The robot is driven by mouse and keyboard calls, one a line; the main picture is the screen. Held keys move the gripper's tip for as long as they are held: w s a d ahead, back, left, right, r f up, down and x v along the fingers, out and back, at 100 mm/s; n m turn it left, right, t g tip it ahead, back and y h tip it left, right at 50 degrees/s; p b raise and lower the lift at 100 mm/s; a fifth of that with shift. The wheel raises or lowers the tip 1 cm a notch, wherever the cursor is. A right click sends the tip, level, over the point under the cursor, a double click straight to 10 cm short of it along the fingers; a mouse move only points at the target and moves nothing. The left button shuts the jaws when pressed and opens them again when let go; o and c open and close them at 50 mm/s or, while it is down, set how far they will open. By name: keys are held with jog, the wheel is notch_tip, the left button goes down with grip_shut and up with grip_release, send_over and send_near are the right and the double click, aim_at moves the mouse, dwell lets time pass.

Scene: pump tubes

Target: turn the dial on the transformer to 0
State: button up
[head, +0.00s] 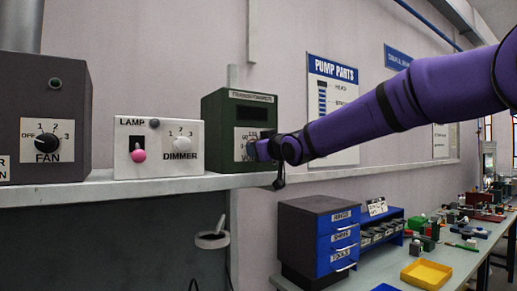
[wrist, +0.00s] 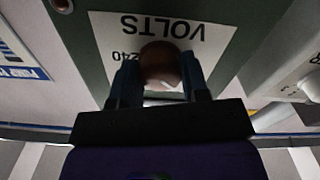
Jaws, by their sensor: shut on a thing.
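The transformer is a dark green box (head: 214,112) on the shelf in the head view, with a white dial plate on its front. In the wrist view its plate (wrist: 112,30) appears upside down, with "VOLTS" and "240" readable. The round brownish dial (wrist: 160,62) sits between the two fingers of my gripper, which is shut on it. In the head view my gripper (head: 254,149) is at the transformer's front and covers the dial. The dial's pointer and the 0 mark cannot be made out.
Left of the transformer stands a white panel (head: 121,165) with a pink-tipped lamp switch and a dimmer knob. A dark fan box (head: 60,95) is further left. The shelf (head: 120,192) runs below them. A drawer unit (head: 318,235) and a yellow tray (head: 427,274) are on the workbench at lower right.

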jog(key=shift+f+n, duration=0.1)
jog(key=shift+n, duration=3.7)
jog(key=shift+d, duration=0.1)
jog(key=o, duration=0.9)
jog(key=shift+w, duration=0.1)
jog(key=v, duration=1.1)
